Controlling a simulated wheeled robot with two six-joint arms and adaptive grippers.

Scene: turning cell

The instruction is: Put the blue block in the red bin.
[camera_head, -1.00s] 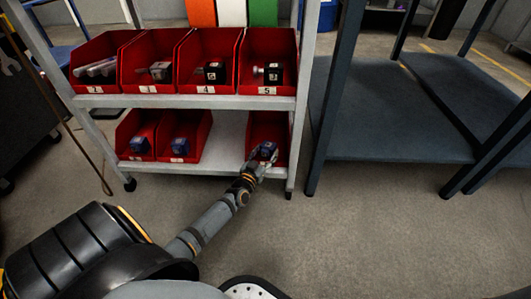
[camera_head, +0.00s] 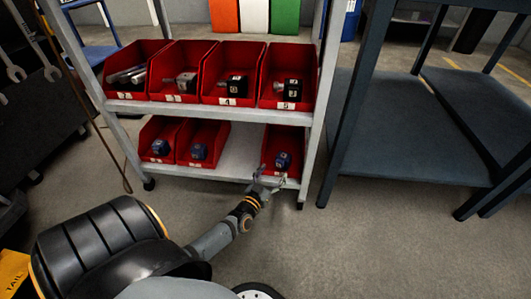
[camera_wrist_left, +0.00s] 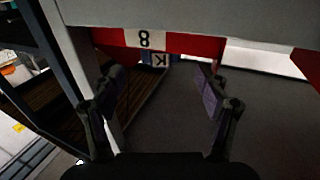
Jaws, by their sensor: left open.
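A blue block (camera_head: 283,160) lies in the red bin (camera_head: 267,153) at the right end of the lower shelf. My left gripper (camera_head: 268,182) is just in front of and below this bin, apart from the block. In the left wrist view its fingers (camera_wrist_left: 157,82) are spread with nothing between them. My right gripper is not in view.
Two more red bins (camera_head: 205,136) with blue pieces stand at the left of the lower shelf. The shelf (camera_head: 241,150) between is bare. Several red bins with metal parts fill the upper shelf (camera_head: 215,111). A dark blue table (camera_head: 400,150) stands to the right.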

